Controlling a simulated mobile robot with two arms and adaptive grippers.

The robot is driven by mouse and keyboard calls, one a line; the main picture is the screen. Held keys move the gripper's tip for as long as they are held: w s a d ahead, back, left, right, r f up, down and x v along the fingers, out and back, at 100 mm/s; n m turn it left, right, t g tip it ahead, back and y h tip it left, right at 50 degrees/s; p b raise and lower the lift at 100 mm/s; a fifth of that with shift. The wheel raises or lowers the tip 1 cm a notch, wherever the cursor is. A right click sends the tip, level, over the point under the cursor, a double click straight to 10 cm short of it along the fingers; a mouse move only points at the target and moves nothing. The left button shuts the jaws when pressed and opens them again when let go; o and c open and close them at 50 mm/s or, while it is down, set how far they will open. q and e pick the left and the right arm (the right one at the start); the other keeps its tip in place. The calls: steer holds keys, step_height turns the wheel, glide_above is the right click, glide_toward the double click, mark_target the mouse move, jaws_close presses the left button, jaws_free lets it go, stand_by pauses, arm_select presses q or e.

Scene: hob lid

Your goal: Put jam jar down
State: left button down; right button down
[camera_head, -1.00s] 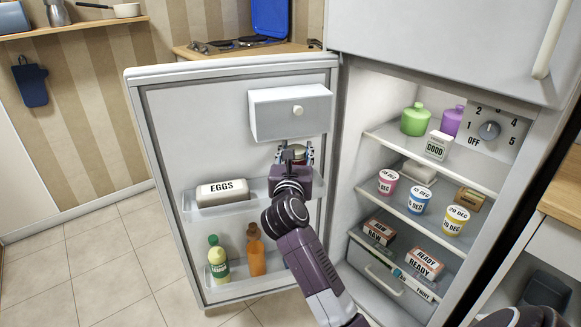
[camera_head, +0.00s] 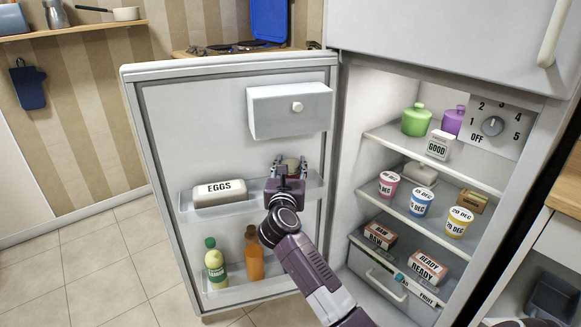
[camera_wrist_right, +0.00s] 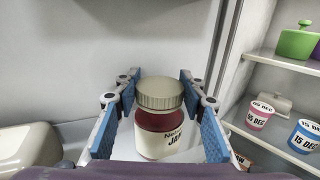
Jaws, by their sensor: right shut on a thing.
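The jam jar (camera_wrist_right: 160,125) is upright, with a pale lid, dark red contents and a white label. My right gripper (camera_wrist_right: 160,85) is shut on it, one blue-padded finger on each side. In the head view the right gripper (camera_head: 290,165) is at the right part of the middle door shelf (camera_head: 316,184), beside the egg box. Only the jar's lid (camera_head: 291,162) shows there. My wrist hides the jar's base, so I cannot tell whether it touches the shelf. My left gripper is not in view.
The white egg box (camera_head: 220,192) is on the same shelf, to the left. A lidded door compartment (camera_head: 290,111) is above. A green-capped bottle (camera_head: 215,263) and an orange bottle (camera_head: 254,254) stand on the lower door shelf. The fridge shelves (camera_head: 392,135) at right hold pots and boxes.

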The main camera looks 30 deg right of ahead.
steer(key=shift+r, duration=0.2)
steer(key=shift+f, duration=0.2)
steer(key=c, duration=1.2)
jaws_free()
steer(key=shift+c, duration=0.2)
